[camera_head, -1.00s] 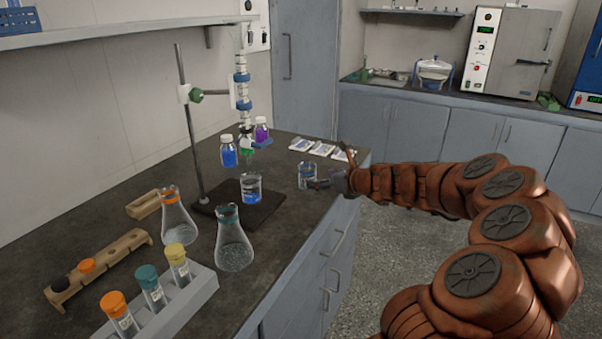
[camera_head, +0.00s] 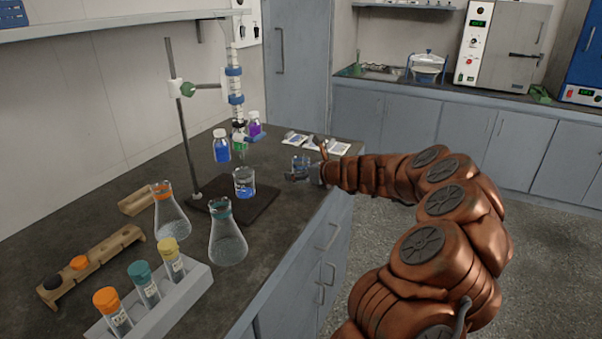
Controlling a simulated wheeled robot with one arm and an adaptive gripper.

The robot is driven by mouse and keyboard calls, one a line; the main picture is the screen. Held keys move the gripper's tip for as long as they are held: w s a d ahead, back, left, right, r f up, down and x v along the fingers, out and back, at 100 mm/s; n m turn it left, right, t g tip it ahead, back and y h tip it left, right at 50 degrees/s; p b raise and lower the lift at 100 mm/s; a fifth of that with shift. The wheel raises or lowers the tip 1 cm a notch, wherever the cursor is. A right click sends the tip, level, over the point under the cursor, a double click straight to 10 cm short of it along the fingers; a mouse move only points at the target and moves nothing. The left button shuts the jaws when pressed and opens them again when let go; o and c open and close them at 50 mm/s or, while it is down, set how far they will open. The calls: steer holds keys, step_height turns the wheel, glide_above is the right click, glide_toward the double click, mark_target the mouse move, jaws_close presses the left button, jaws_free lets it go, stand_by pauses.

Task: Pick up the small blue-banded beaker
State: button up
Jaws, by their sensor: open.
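The small clear beaker with a blue band (camera_head: 299,161) stands near the right edge of the dark bench top, partly hidden by my gripper. My gripper (camera_head: 297,175) is open at the beaker's near right side. One finger reaches in front of the beaker, and the other points up to its right. I cannot tell whether they touch the glass. A second beaker with blue liquid (camera_head: 245,184) stands on the dark base of the burette stand, to the left.
The burette stand (camera_head: 181,120) rises left of the beakers, with several small bottles (camera_head: 222,147) behind. Two flasks (camera_head: 228,240), a tube rack (camera_head: 165,310) and a wooden rack (camera_head: 90,262) fill the near bench. White packets (camera_head: 325,145) lie behind my gripper.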

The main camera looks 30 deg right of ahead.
mark_target(296, 161)
steer(key=shift+c, duration=0.2)
steer(key=c, duration=1.3)
steer(key=shift+o, duration=0.2)
steer(key=shift+r, duration=0.15)
steer(key=shift+r+p, duration=0.3)
steer(key=shift+r, duration=1.15)
steer(key=shift+s+r, duration=0.15)
steer(key=shift+r, duration=0.05)
steer(key=s+a+r, duration=0.1)
steer(key=s+a, duration=0.2)
steer(key=s, duration=1.2)
steer(key=shift+a+r, duration=0.15)
steer(key=shift+a, duration=0.2)
steer(key=shift+s+r, duration=0.1)
